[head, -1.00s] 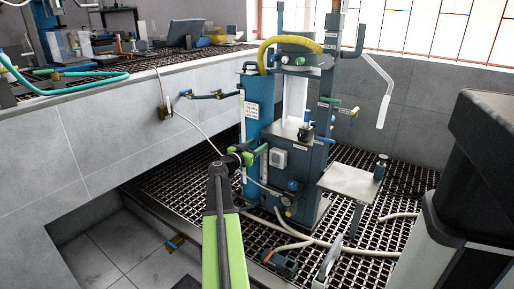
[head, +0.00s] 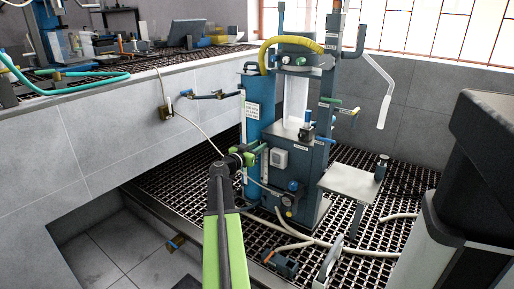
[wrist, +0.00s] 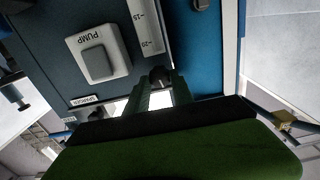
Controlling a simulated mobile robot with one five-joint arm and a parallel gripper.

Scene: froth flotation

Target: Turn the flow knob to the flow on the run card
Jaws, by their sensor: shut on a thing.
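My gripper (head: 256,155) reaches the lower part of the blue panel on the flotation machine (head: 290,165). In the wrist view its two green fingers (wrist: 160,90) are shut on a small dark round knob (wrist: 158,76), just below the end of a white scale strip (wrist: 147,25) marked 15 and 20. The gripper hides the knob in the head view. A white card (head: 252,110) with lines of text is on the blue panel above; the text is too small to read, and I cannot tell whether it is the run card.
A grey pump switch box (wrist: 98,53) labelled PUMP sits beside the knob. Hoses (head: 300,232) lie on the grating below. A small platform (head: 350,182) stands at the right. A tiled bench (head: 100,130) is at the left.

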